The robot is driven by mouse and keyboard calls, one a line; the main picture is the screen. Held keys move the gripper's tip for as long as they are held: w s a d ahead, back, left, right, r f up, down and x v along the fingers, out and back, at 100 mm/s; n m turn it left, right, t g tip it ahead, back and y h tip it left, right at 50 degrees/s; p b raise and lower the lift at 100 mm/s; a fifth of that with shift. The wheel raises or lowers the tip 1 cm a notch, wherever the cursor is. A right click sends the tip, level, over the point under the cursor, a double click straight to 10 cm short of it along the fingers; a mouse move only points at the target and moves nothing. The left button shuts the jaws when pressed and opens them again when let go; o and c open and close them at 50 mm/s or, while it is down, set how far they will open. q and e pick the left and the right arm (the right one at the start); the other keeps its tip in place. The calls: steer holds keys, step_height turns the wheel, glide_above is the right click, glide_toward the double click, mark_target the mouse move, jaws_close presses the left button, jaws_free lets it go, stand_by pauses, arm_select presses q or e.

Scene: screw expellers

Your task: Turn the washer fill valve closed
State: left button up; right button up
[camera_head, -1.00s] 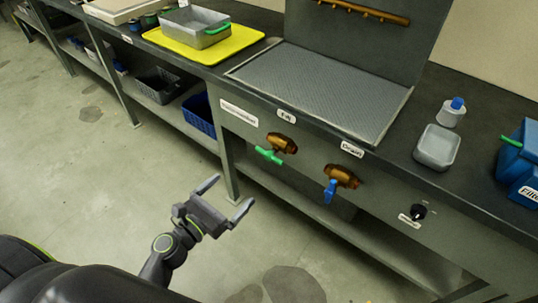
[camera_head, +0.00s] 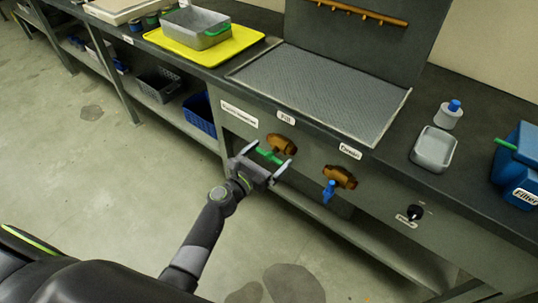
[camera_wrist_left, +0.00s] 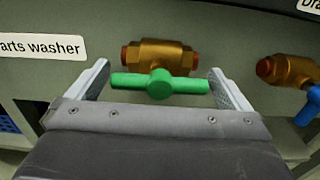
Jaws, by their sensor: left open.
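The fill valve is a brass body (camera_head: 281,143) with a green handle (camera_head: 268,157), on the front panel under the "Fill" label (camera_head: 286,117). In the left wrist view the brass body (camera_wrist_left: 160,56) sits behind the green handle (camera_wrist_left: 160,84), which lies level, crosswise to the picture. My left gripper (camera_head: 268,157) is open at the valve. In the left wrist view its two fingers (camera_wrist_left: 160,86) stand at either end of the green handle, one on each side. Whether they touch it I cannot tell. My right gripper is not in view.
The drain valve (camera_head: 341,177) with a blue handle (camera_head: 329,191) is to the right. A black knob (camera_head: 415,212) is further right. The washer's grey mesh top (camera_head: 322,90) lies above, and a lower shelf (camera_head: 365,245) runs below.

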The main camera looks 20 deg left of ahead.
arm_select(q)
steer(key=shift+w+d, duration=0.1)
steer(key=shift+w, duration=0.15)
steer(key=c, duration=0.8)
